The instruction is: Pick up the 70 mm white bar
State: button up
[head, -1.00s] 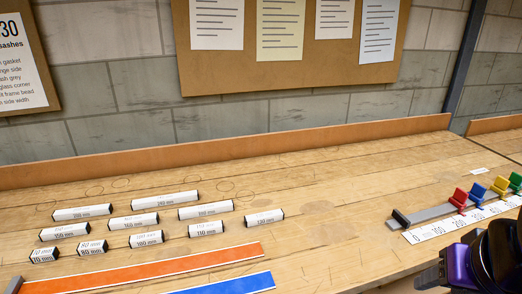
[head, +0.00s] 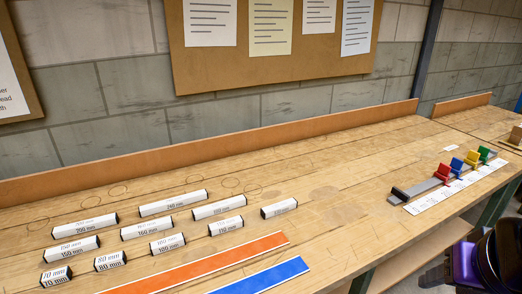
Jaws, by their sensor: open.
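The 70 mm white bar (head: 57,276) lies on the workbench at the lower left of the head view. It is the shortest bar, white with dark ends, and its label reads 70 mm. It is the front-left one of a group of bars, with the 80 mm bar (head: 110,261) just to its right and the 150 mm bar (head: 71,249) behind it. The two neighbours stand apart from it. Purple and black parts of my arm show at the lower right, far from the bar. I cannot make out my gripper's fingers there.
Several longer white bars, such as the 240 mm bar (head: 173,203), lie behind and to the right. An orange strip (head: 190,268) and a blue strip (head: 262,276) lie in front. A scale with coloured stops (head: 443,175) is at the right. The bench middle is clear.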

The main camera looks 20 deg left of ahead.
aim_at(64, 274)
jog(key=k+j, duration=0.3)
jog(key=j, duration=0.15)
jog(key=k+j+z, duration=0.1)
jog(key=k+j, duration=0.2)
jog(key=j, duration=0.2)
jog(key=k+j+z, duration=0.1)
jog(key=k+j, duration=0.25)
